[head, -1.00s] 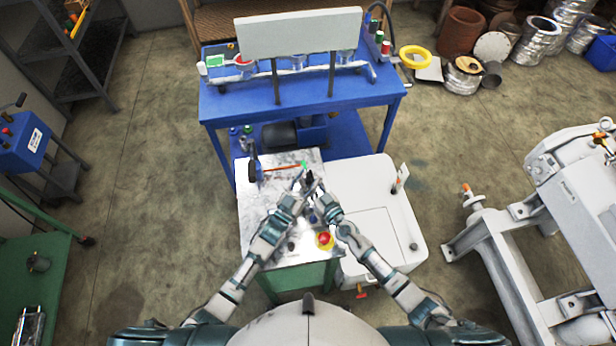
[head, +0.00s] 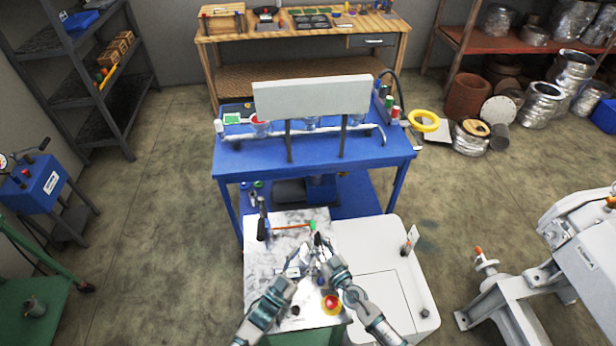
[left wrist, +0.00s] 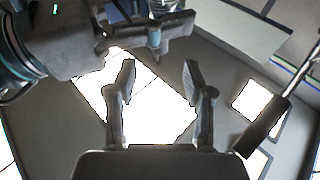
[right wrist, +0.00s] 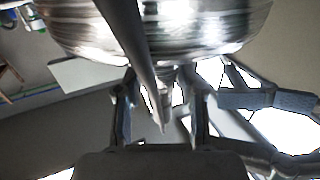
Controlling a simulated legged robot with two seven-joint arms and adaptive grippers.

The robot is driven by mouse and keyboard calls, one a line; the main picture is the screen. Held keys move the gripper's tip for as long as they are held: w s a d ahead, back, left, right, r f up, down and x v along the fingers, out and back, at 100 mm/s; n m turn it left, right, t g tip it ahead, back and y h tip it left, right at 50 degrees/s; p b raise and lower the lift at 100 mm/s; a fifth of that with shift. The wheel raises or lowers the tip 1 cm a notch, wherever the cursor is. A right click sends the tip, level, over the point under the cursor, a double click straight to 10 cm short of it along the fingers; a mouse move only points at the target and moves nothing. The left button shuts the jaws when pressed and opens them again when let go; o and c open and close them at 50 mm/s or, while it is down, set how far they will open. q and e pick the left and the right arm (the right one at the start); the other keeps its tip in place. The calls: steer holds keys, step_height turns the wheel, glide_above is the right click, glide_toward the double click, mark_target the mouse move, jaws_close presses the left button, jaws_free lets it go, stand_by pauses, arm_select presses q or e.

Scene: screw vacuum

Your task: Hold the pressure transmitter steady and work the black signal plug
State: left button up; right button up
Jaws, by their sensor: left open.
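My left gripper (head: 297,256) is low over the grey-white worktop. Its two fingers stand apart and empty in the left wrist view (left wrist: 158,75). My right gripper (head: 322,254) is close beside it on the right. Its fingers are apart in the right wrist view (right wrist: 163,95), with a narrow metal stem (right wrist: 163,105) behind or between them; contact is not clear. A large shiny round metal body (right wrist: 210,25), perhaps the pressure transmitter, fills the top there. A small black piece (head: 318,240), perhaps the signal plug, stands at the right gripper's tips. I cannot make out the transmitter in the head view.
A black upright tool (head: 262,222) stands at the worktop's back left, beside an orange-red rod (head: 290,227) with a green end (head: 312,225). A white cabinet (head: 375,250) adjoins the right side. A blue bench (head: 320,165) stands behind.

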steer(key=shift+o, duration=0.7)
